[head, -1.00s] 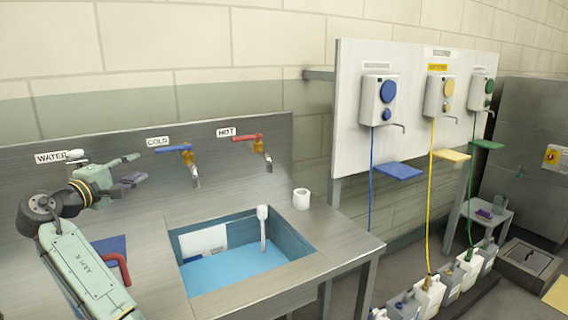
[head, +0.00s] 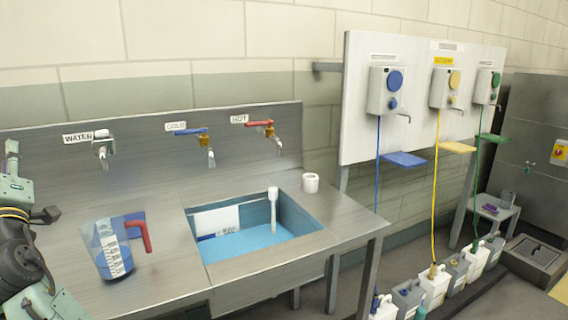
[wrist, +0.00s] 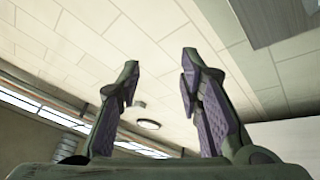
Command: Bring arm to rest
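My gripper (head: 12,152) stands at the left edge of the head view, pointing upward, partly cut off by the frame. In the wrist view my gripper (wrist: 160,68) is open, with its two purple-padded fingers apart and nothing between them. Only ceiling and wall tops show behind the fingers. My arm is folded at the lower left of the head view, beside the counter's left part.
A clear measuring jug (head: 112,250) with a red handle stands on the metal counter (head: 160,285), close to my arm. A sink (head: 195,240) with blue water holds a white utensil (head: 273,208). A white cup (head: 310,183) stands behind it. Taps line the backsplash.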

